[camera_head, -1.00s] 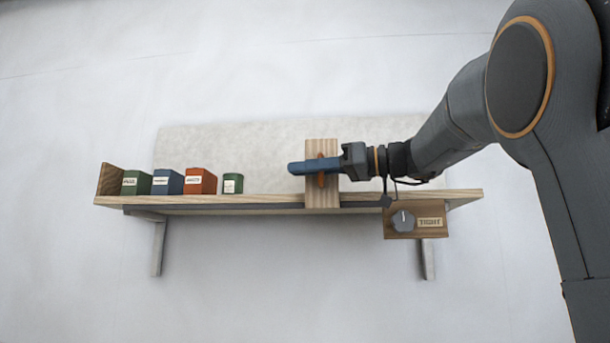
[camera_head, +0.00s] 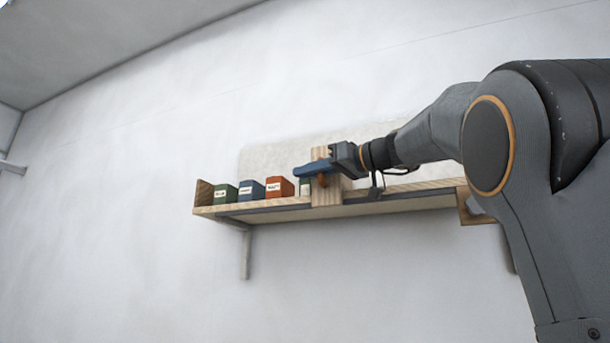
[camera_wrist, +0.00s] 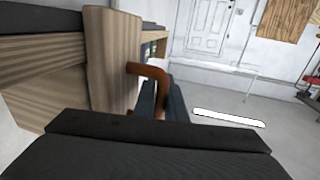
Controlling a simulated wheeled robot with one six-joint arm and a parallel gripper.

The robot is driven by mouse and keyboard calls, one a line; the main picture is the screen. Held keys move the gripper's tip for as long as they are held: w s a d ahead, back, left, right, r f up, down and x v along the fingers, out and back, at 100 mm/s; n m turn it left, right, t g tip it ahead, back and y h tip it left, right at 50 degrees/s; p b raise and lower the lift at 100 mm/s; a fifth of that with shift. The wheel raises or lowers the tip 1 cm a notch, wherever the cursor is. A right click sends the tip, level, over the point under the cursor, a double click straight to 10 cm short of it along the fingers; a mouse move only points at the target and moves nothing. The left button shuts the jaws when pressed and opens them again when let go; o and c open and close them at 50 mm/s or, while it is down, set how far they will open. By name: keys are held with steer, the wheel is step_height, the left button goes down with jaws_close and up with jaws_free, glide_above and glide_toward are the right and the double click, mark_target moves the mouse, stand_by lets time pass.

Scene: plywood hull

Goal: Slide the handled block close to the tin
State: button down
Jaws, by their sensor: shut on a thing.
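The handled block (camera_head: 327,192) is a pale wooden block standing upright at the shelf's front edge, with an orange-brown handle on its face. My gripper (camera_head: 316,169) is shut on the handle, its blue fingers crossing in front of the block. In the wrist view the block (camera_wrist: 114,62) stands at the left and the handle (camera_wrist: 152,72) sits between the fingers. The small green tin (camera_head: 304,187) shows just left of the block, partly hidden behind the block and fingers. Whether they touch cannot be told.
The shelf (camera_head: 270,207) carries green (camera_head: 225,194), blue (camera_head: 250,190) and red (camera_head: 279,187) labelled boxes left of the tin, with a wooden end stop (camera_head: 203,192) at the far left. A wooden knob panel (camera_head: 475,208) hangs at the right, mostly hidden by my arm.

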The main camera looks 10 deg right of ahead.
steer(key=c, duration=2.1)
jaws_free()
steer(key=b+v, duration=0.3)
steer(key=v, duration=0.4)
steer(key=shift+s+d, duration=0.25)
steer(key=shift+a, duration=0.1)
